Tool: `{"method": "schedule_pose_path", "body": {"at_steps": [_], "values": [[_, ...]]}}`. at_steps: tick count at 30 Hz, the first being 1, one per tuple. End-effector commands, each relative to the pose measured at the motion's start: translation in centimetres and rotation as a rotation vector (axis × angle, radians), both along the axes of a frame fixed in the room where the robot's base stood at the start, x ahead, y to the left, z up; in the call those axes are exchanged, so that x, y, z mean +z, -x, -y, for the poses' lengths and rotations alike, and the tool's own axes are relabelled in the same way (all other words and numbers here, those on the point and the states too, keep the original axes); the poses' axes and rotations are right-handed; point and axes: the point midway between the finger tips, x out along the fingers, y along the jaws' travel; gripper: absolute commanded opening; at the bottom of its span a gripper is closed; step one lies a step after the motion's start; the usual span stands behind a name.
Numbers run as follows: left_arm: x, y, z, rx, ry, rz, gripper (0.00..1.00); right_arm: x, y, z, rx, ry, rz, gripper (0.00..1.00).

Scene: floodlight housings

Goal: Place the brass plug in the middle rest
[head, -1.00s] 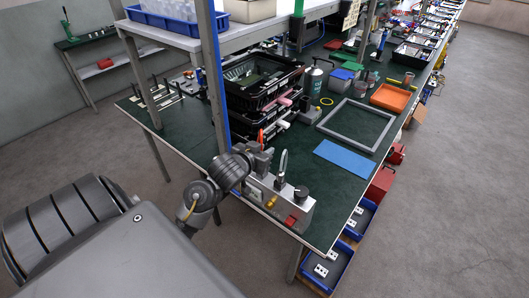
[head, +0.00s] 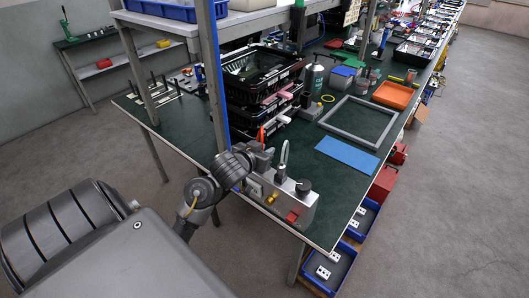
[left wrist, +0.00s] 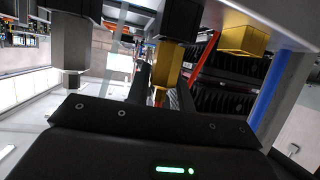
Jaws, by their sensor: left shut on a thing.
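A brass plug (left wrist: 166,66) with a dark upper part shows between the two dark fingers of my left gripper (left wrist: 162,88) in the left wrist view. The gripper is shut on it. In the head view my left gripper (head: 264,160) is at the far left end of a grey housing (head: 287,206), close to it. There the plug in its jaws cannot be made out. A second brass piece (left wrist: 243,40) sits against a pale grey surface in the left wrist view. I cannot tell the middle rest clearly. My right gripper is not in view.
The housing carries a dark upright part with a pale loop (head: 281,172), a black knob (head: 303,187) and a red part (head: 293,215). A blue mat (head: 347,156), grey frame (head: 359,122) and black crates (head: 262,85) lie beyond. A blue-edged post (head: 217,90) stands close to my left arm.

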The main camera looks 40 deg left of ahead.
Motion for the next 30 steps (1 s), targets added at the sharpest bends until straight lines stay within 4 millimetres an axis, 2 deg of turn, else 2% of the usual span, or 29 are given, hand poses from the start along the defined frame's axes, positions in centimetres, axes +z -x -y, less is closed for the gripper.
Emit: {"method": "schedule_pose_path", "body": {"at_steps": [4, 5, 9, 17, 20, 26, 30], "values": [[-0.5, 0.0, 0.0, 0.0, 0.0, 0.0, 0.0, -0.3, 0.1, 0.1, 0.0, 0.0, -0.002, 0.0], [-0.4, 0.0, 0.0, 0.0, 0.0, 0.0, 0.25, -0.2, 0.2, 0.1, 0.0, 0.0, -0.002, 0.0], [-0.3, 0.0, 0.0, 0.0, 0.0, 0.0, 0.43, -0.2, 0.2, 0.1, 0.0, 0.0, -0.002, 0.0], [-0.3, 0.0, 0.0, 0.0, 0.0, 0.0, 0.44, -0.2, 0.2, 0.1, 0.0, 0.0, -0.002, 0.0], [0.3, 0.0, 0.0, 0.0, -0.001, 0.001, 0.44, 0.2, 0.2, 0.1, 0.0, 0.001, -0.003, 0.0], [1.5, 2.9, 0.5, -0.002, -0.005, -0.001, 0.44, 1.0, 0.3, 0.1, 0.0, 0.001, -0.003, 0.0], [2.7, 5.9, 1.1, -0.003, -0.005, -0.003, 0.44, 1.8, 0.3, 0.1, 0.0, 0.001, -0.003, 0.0]]}}
